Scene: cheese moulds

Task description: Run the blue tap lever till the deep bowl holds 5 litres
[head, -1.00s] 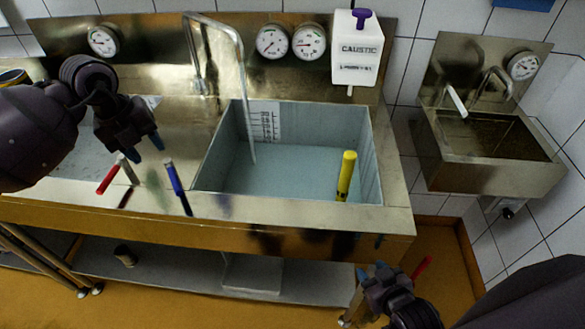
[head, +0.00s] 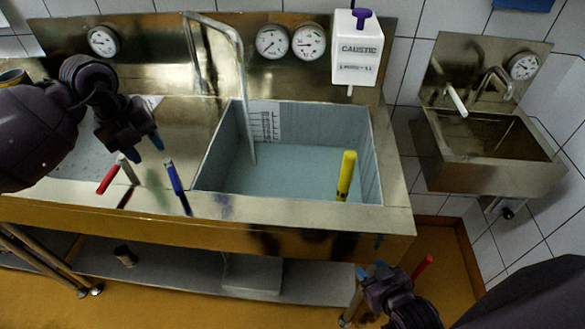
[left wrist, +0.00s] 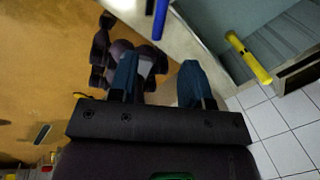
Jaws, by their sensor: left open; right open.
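The blue tap lever (head: 177,187) stands slightly tilted at the front edge of the steel counter, left of the deep bowl (head: 375,150). It also shows at the top of the left wrist view (left wrist: 161,18). The deep bowl has a scale (head: 264,122) on its back wall; its markings are too small to read. The tall spout (head: 244,90) reaches down into it; I cannot tell whether water flows. My left gripper (head: 143,147) is open and empty, above and left of the blue lever, apart from it. My right gripper (head: 371,271) is open and empty, low in front of the counter.
A yellow handle (head: 346,176) stands at the bowl's front right. A caustic container (head: 357,48) and gauges (head: 272,41) are on the back wall. A small sink (head: 490,165) is at right.

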